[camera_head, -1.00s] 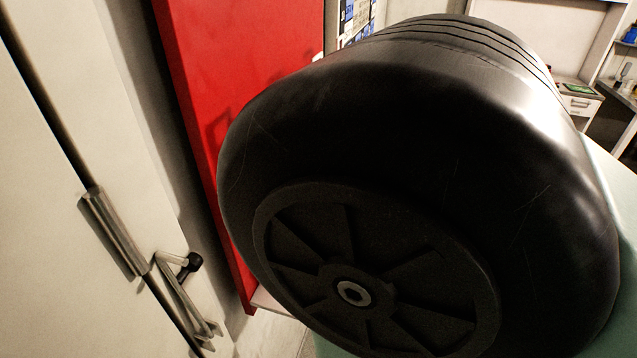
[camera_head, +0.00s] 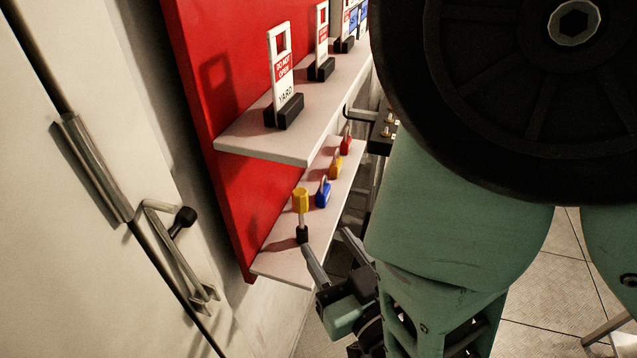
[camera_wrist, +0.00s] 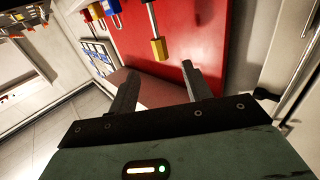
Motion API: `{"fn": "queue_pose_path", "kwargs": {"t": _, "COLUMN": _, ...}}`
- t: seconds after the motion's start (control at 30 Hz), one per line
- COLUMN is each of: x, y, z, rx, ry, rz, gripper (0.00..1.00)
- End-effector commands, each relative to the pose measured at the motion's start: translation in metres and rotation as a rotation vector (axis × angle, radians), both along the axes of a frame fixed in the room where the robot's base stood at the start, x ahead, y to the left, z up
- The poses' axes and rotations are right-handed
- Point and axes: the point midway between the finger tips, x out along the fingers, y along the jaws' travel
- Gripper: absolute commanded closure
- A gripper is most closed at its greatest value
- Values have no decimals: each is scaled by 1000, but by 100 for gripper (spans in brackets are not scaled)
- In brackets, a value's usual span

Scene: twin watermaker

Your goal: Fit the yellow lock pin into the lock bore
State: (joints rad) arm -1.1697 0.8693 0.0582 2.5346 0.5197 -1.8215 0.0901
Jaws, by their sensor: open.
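The yellow lock pin (camera_head: 301,200) stands upright on the lower shelf at its near end, yellow head up, its metal shaft in a small black base (camera_head: 302,235). In the wrist view, which looks upside down, the yellow head (camera_wrist: 158,49) shows just beyond the fingertips, with its shaft running up the picture. My gripper (camera_head: 331,252) is open and empty, just right of and nearer than the pin's base, apart from it. Its two fingers also show in the wrist view (camera_wrist: 160,71). I cannot make out the lock bore in either view.
A pale door (camera_head: 60,230) with a metal lever handle (camera_head: 178,255) is at left.

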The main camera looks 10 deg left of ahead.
Motion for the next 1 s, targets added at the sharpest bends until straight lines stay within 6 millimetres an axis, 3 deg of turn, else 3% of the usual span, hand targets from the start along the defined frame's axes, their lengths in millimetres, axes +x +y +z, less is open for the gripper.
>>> {"fn": "queue_pose_path", "kwargs": {"t": 0.47, "x": 12, "y": 8, "z": -5, "rx": 4, "ry": -2, "rz": 1, "gripper": 51}}
{"fn": "queue_pose_path", "kwargs": {"t": 0.7, "x": 40, "y": 33, "z": 3, "rx": -2, "ry": 1, "rz": 2, "gripper": 51}}
{"fn": "queue_pose_path", "kwargs": {"t": 1.0, "x": 58, "y": 49, "z": 2, "rx": -3, "ry": 0, "rz": 2, "gripper": 51}}
